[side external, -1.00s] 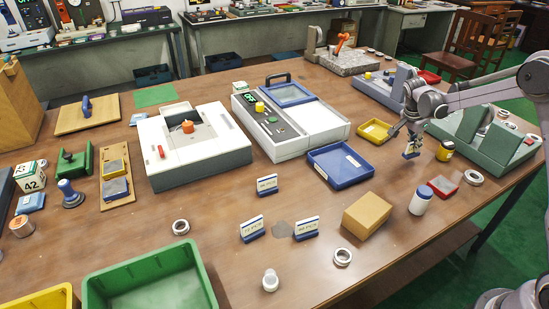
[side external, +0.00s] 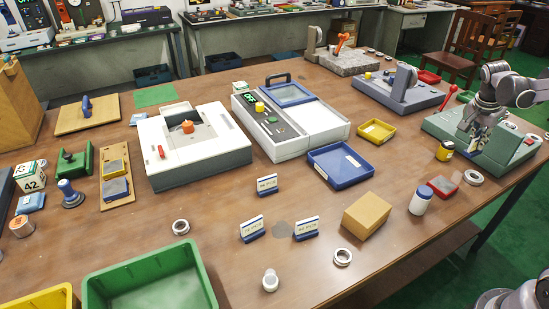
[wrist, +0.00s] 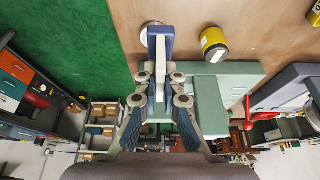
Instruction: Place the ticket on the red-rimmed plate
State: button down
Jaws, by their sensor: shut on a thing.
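My gripper (side external: 476,138) is at the right of the bench, in front of the green machine. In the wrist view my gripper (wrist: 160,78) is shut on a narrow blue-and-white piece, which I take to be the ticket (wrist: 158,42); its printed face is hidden. Three similar blue-based cards stand on the bench: one at the back (side external: 267,184), one at front left (side external: 252,228) and one at front right (side external: 306,228). A small red-edged flat piece (side external: 442,186) lies near the right edge; I cannot tell whether it is the red-rimmed plate.
The green machine (side external: 500,150) is beside my gripper. A yellow-and-black jar (side external: 445,150), a white bottle (side external: 420,200), a metal ring (side external: 474,178) and a cardboard box (side external: 367,214) stand nearby. A blue tray (side external: 341,160) and a yellow tray (side external: 376,131) lie left.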

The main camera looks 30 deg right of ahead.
jog(key=s+a, duration=0.2)
jog(key=s, duration=0.8)
send_near(448, 181)
jog(key=shift+s+d+r, duration=0.2)
jog(key=shift+s+d, duration=0.05)
jog(key=shift+d, duration=0.4)
jog(key=shift+w+f, duration=0.1)
jog(key=shift+f, duration=2)
jog(key=shift+f, duration=0.1)
jog(key=c, duration=1.5)
grip_release()
